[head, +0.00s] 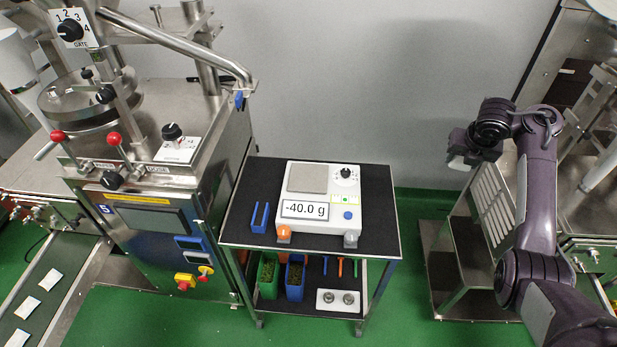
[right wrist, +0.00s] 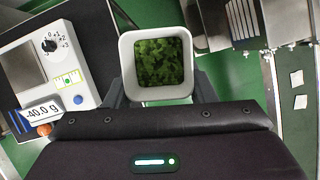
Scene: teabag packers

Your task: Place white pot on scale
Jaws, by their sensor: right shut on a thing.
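The white pot (right wrist: 127,68) is square and holds green leaves in the right wrist view. My right gripper (right wrist: 159,92) is shut on it, with a finger at each side. In the head view my right gripper (head: 472,147) is at the right, and a small part of the white pot (head: 458,161) shows below it. The pot is in the air, to the right of the scale and apart from it. The white scale (head: 317,227) stands on a small black-topped table and reads -40.0 g. Its square metal plate (head: 308,178) is empty. My left gripper is not in view.
The table (head: 378,235) also bears a blue holder (head: 259,217) left of the scale. Its lower shelf holds green and blue containers. A packing machine (head: 170,235) stands left; a metal rack (head: 470,235) stands right. Green floor lies between table and rack.

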